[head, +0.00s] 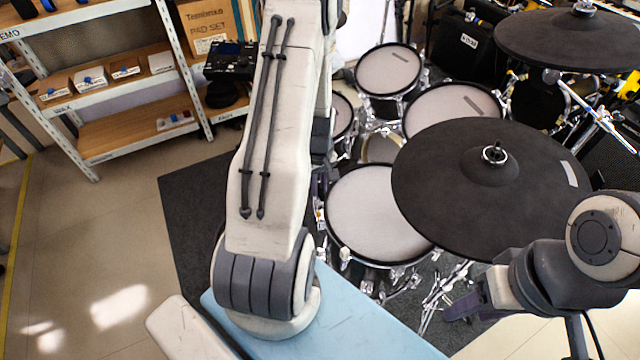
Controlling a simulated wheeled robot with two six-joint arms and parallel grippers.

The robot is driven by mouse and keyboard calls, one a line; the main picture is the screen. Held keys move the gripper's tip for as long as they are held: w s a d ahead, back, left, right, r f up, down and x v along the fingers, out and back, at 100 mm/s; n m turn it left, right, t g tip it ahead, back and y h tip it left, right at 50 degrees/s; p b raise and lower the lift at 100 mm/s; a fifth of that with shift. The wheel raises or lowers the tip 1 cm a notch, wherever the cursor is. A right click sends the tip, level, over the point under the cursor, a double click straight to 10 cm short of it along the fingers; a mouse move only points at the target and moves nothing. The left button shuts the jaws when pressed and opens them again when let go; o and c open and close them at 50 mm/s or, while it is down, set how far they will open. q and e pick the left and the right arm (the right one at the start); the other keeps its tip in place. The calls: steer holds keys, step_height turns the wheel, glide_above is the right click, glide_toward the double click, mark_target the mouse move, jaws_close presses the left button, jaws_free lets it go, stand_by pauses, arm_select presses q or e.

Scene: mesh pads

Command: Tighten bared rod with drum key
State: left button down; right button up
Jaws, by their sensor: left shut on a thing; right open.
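My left arm rises through the middle of the head view and hides most of my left gripper (319,187). Only a dark purple part of it shows, beside the left rim of the near drum (375,213). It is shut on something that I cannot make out. The drum key and the bared rod cannot be picked out, and the drum's left side is partly behind my arm. My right gripper (460,309) is open at the lower right, below the large black cymbal pad (450,182). Nothing shows between its fingers.
Several other mesh pads, including one at the back (389,69) and one behind the cymbal (450,106), stand close together. Another black cymbal pad (565,42) is at the upper right. Chrome stands crowd the space below. A shelf (110,84) stands at the left; the floor before it is clear.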

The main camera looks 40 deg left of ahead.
mark_target(319, 201)
arm_select(q)
steer(key=shift+f+b, duration=1.7)
steer(key=shift+f, duration=1.1)
steer(key=shift+r, duration=0.1)
